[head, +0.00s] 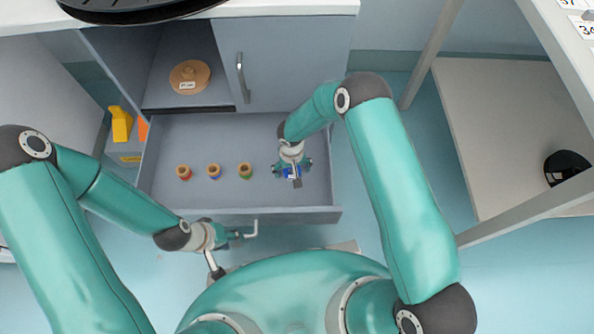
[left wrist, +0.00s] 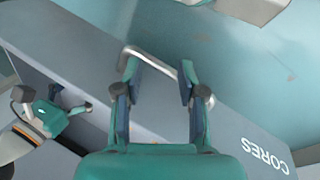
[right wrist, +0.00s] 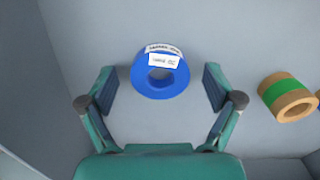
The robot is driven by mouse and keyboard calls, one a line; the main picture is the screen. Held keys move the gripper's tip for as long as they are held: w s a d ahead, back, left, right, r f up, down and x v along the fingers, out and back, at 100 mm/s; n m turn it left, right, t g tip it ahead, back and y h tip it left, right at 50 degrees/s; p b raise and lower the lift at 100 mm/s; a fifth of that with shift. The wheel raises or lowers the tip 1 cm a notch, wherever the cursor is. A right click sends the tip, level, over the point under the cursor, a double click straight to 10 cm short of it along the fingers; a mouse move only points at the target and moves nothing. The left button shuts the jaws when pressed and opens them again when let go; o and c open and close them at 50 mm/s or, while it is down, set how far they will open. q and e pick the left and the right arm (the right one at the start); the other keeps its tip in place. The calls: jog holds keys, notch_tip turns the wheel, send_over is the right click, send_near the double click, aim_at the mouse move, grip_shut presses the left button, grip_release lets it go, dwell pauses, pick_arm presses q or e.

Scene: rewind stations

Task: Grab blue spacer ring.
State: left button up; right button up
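The blue spacer ring (right wrist: 150,88) lies on the floor of the open drawer (head: 225,130), a white label on its far side in the right wrist view. In the head view my right gripper (head: 292,170) is over the drawer's right part and mostly hides the ring. Its fingers are spread, one on each side of the ring with visible gaps; I cannot tell how far above it they are. My left gripper (head: 237,236) is at the drawer's front, with its open fingers around the bar handle (left wrist: 152,58), not visibly clamped on it.
Three cores with red (head: 183,172), blue (head: 214,171) and green (head: 246,170) bands stand left of the ring. A brown disc (head: 190,77) sits in the cubby above the drawer. A yellow bottle (head: 121,124) stands left of the cabinet. The drawer walls bound the ring.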

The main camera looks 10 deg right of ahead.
jog(key=c, duration=1.2)
jog(key=shift+r, duration=0.1)
